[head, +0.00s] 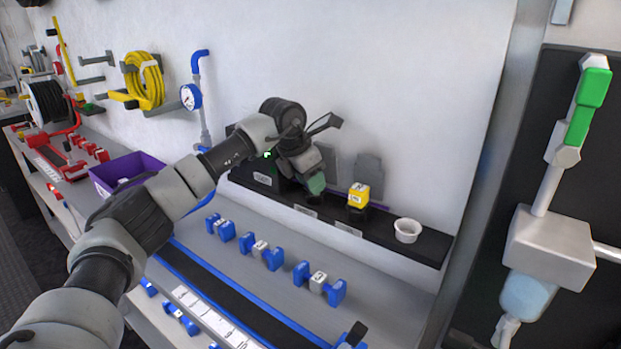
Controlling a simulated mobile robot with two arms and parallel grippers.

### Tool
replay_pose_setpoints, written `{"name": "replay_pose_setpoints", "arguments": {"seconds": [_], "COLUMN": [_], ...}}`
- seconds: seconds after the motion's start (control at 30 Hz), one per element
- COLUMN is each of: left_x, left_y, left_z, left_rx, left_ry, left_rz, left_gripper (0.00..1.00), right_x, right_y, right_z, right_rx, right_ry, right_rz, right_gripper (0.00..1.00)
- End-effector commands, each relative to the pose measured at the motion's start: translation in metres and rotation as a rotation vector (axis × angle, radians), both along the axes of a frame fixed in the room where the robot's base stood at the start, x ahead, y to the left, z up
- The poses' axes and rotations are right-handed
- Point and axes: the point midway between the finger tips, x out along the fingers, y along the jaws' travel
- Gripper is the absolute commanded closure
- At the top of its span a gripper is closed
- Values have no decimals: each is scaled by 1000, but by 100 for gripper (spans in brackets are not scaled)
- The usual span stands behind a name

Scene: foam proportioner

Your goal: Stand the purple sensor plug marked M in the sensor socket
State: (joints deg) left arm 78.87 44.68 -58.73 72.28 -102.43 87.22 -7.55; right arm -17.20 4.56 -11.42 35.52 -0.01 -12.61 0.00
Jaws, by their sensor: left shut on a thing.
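My left gripper (315,183) points down over the black wall shelf, left of the yellow block. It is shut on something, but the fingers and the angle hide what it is. A dark greenish part shows at the fingertips, and I cannot tell whether it belongs to the gripper. I cannot make out a purple plug or a letter M. A thin purple strip (378,207) shows behind the yellow block. The black shelf (425,246) carries small labels on its front. I cannot tell which place on it is the sensor socket. My right gripper is out of view.
A yellow block (358,195) with pale labels and a white cup (407,230) stand on the shelf. Blue-ended pieces (318,283) lie on the grey bench below. A purple bin (125,168) sits at left. A blue pipe with a gauge (191,97) rises behind my arm.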

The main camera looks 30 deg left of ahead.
Motion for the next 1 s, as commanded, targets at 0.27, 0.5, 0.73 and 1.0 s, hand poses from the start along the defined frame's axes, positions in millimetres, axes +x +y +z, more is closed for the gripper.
{"name": "replay_pose_setpoints", "arguments": {"seconds": [0.27,0.5,0.73,1.0], "left_x": [0,-2,-8,-16], "left_y": [0,2,5,10], "left_z": [0,9,27,47], "left_rx": [-1,0,-1,0], "left_ry": [-1,-1,-2,-1], "left_rz": [0,0,0,0], "left_gripper": [52,52,52,52], "right_x": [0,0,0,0], "right_y": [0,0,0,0], "right_z": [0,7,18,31], "right_rx": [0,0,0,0], "right_ry": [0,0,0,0], "right_rz": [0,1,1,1], "right_gripper": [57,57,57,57]}}
